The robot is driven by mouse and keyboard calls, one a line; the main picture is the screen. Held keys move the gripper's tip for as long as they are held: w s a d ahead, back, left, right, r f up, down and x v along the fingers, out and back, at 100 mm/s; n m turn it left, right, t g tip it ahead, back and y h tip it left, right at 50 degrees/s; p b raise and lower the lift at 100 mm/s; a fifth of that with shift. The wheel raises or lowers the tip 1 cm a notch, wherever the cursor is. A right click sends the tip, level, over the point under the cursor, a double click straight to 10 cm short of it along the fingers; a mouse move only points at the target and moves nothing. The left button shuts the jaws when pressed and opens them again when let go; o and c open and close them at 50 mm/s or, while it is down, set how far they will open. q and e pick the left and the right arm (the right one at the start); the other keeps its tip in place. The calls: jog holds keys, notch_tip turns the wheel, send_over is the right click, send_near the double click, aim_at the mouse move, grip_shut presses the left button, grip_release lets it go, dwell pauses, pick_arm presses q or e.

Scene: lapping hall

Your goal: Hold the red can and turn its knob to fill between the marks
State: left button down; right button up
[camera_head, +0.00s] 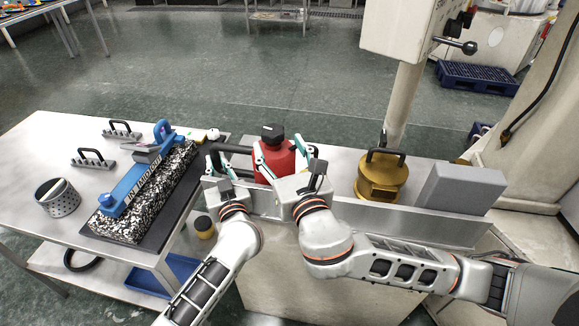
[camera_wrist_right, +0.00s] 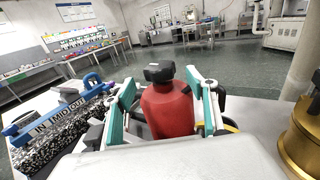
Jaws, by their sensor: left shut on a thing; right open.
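The red can (camera_head: 275,163) stands upright on the grey metal ledge, with its black knob (camera_head: 272,133) on top. My left gripper (camera_head: 220,160) is left of the can, shut at the black handle (camera_head: 238,149) that reaches out from the can's side. My right gripper (camera_head: 282,160) is open, with a finger on either side of the can. In the right wrist view the red can (camera_wrist_right: 168,112) and its black knob (camera_wrist_right: 160,73) rise between the teal and white fingers (camera_wrist_right: 166,105). I cannot see any fill marks or a level.
A brass pot with a handle (camera_head: 382,178) and a grey block (camera_head: 460,188) stand right of the can. On the left table (camera_head: 60,140) are a blue tool (camera_head: 135,185) on a speckled granite bar (camera_head: 150,212) and a perforated metal cup (camera_head: 58,198).

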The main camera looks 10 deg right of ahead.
jog(key=s, duration=0.6)
jog(key=shift+s+d, duration=0.15)
jog(key=shift+d, duration=0.3)
jog(key=shift+a, duration=0.1)
